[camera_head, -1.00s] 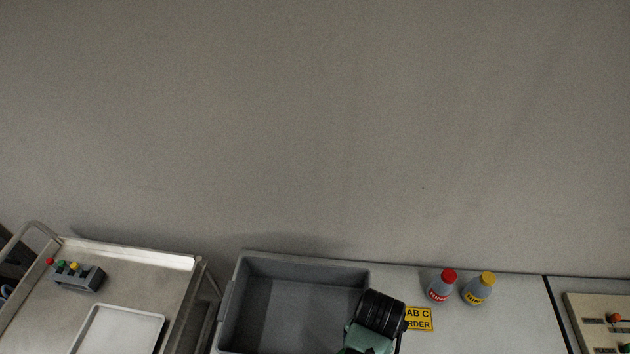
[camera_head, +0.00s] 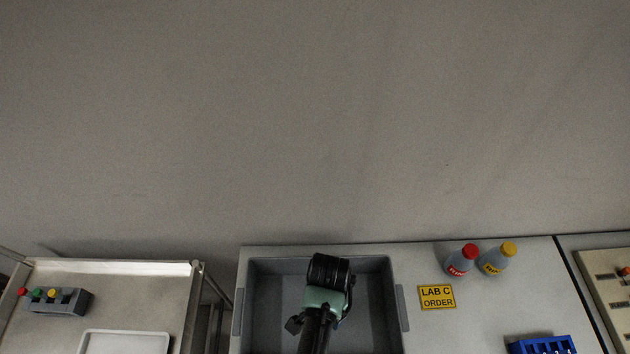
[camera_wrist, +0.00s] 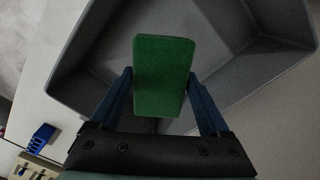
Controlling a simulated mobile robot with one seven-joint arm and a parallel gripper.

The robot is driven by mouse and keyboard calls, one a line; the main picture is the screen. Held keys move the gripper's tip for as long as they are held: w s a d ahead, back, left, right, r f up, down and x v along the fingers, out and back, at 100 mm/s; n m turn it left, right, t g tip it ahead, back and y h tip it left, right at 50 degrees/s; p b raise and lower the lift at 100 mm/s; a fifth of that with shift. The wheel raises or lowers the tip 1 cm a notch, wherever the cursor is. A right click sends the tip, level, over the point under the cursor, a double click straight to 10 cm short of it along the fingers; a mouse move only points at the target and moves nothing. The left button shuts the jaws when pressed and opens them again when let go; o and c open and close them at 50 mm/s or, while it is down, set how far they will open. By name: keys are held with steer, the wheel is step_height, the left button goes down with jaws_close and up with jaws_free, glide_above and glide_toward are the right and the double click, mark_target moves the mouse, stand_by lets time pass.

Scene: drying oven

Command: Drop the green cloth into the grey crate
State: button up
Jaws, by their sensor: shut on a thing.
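The green cloth (camera_wrist: 163,75) shows in the wrist view as a flat, stiff-looking green block between my fingers. My gripper (camera_wrist: 162,88) is shut on it. The grey crate (camera_head: 401,308) stands on the bench in the head view, and its inside lies behind the cloth in the wrist view (camera_wrist: 235,65). In the head view my arm reaches over the crate, and the arm hides the fingers and the cloth there. The cloth appears above the crate's inside; its exact height cannot be told.
Right of the crate are a yellow label (camera_head: 436,297), a red-capped bottle (camera_head: 462,260), a yellow-capped bottle (camera_head: 497,259) and a blue rack (camera_head: 541,345). At left a metal cart (camera_head: 120,283) carries a grey holder (camera_head: 58,302) and a white tray (camera_head: 125,343).

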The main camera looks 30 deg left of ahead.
steer(key=shift+f+b, duration=0.35)
steer(key=shift+f, duration=0.5)
steer(key=shift+d+f+b, duration=0.25)
steer(key=shift+b, duration=0.05)
steer(key=o, duration=1.3)
steer(key=shift+a+r, duration=0.1)
steer(key=shift+r, duration=0.1)
step_height(320, 180, up, 13)
steer(key=shift+f, duration=0.1)
